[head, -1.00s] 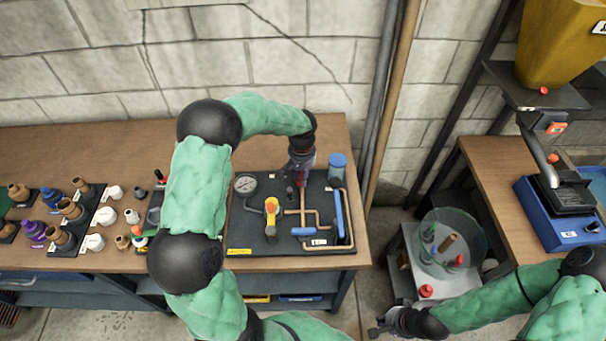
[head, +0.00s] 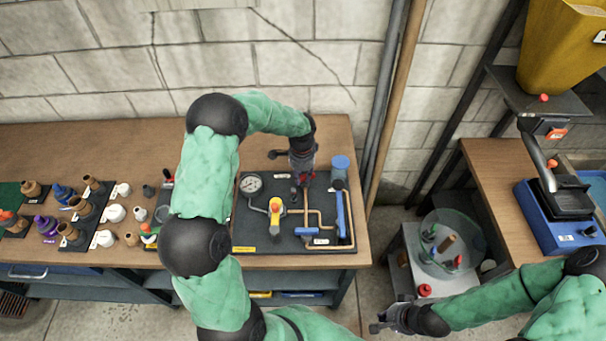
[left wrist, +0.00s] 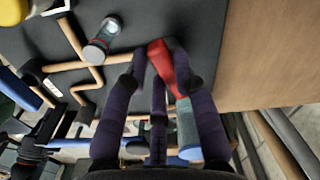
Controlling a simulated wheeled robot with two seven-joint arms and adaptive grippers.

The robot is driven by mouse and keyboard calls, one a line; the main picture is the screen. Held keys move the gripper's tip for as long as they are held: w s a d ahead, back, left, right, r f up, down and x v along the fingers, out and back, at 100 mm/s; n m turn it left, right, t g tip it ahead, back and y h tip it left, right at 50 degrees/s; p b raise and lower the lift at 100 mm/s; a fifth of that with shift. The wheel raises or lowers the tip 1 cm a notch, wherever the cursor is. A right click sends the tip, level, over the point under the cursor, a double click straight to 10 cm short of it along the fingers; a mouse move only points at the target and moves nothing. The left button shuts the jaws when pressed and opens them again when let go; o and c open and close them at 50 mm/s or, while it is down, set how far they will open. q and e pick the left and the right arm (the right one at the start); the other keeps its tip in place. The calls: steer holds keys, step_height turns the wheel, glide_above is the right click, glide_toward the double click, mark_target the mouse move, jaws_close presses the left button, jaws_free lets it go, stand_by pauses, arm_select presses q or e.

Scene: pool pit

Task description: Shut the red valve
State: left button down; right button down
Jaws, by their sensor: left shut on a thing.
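The red valve (head: 308,177) is on the pipework of the black panel (head: 262,241), near its back edge. In the left wrist view its red handle (left wrist: 160,60) lies between the fingertips of my left gripper (left wrist: 159,72). My left gripper (head: 303,177) comes down from above in the head view and is shut on this handle. The gripper hides part of the valve in the head view, so the handle's exact angle is unclear there. My right gripper (head: 379,326) is low at the right, away from the panel; its fingers are too small to read.
Several fittings stand on the wooden bench to the left. A clear round tank (head: 447,245) is at the right.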

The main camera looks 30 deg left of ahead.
mark_target(301, 177)
arm_select(q)
steer(key=shift+a+m+p, duration=0.15)
steer(key=shift+m+p, duration=0.15)
steer(key=shift+m, duration=0.65)
steer(key=shift+a+m+p, duration=0.1)
steer(key=shift+m+p, duration=0.15)
steer(key=shift+m, duration=0.7)
steer(key=shift+w, duration=0.1)
steer(key=c, duration=1)
jaws_free()
step_height(301, 177, up, 12)
steer(key=shift+f, duration=0.1)
